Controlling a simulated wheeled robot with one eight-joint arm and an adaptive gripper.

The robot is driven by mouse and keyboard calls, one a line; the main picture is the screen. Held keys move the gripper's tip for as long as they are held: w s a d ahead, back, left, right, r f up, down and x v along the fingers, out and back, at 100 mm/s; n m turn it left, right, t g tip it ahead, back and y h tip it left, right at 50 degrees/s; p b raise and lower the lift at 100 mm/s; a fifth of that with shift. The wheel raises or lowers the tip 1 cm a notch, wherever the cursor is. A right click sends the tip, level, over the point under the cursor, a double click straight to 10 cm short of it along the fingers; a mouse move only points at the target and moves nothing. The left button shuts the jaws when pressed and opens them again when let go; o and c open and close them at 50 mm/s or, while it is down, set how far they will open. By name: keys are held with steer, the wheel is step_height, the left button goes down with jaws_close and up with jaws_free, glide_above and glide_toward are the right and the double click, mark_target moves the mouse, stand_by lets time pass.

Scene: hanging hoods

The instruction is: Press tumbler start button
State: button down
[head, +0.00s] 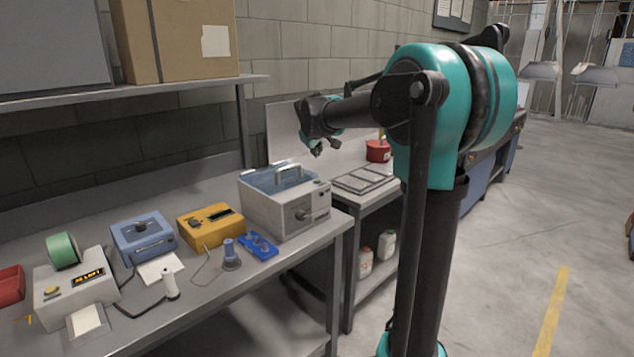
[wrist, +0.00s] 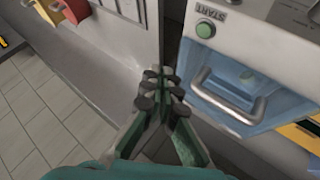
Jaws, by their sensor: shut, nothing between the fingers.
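In the wrist view a green round button (wrist: 205,29) sits beside a START label (wrist: 211,13) on a pale machine (wrist: 262,38). Next to the button is a clear bluish lid with a metal handle (wrist: 230,110). In the head view a grey box with a bluish lid and top handle (head: 284,205), which looks like the same machine, stands on the bench; no green button shows there. My gripper (wrist: 165,78) is shut and empty. Its tips appear below and left of the button, apart from it. In the head view my gripper (head: 318,150) hangs above and behind the box.
A yellow device (head: 210,226), a blue device (head: 143,238) and a label printer (head: 75,290) stand left along the bench. A shelf with a cardboard box (head: 180,40) hangs above. A red container (head: 378,151) stands behind my arm. The floor at right is open.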

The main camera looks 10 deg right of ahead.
mark_target(317, 181)
steer(key=shift+f, duration=3.55)
steer(key=shift+f, duration=0.1)
steer(key=shift+f, duration=0.3)
steer(key=shift+f, duration=0.4)
steer(key=shift+r, duration=0.8)
steer(key=shift+r, duration=2.55)
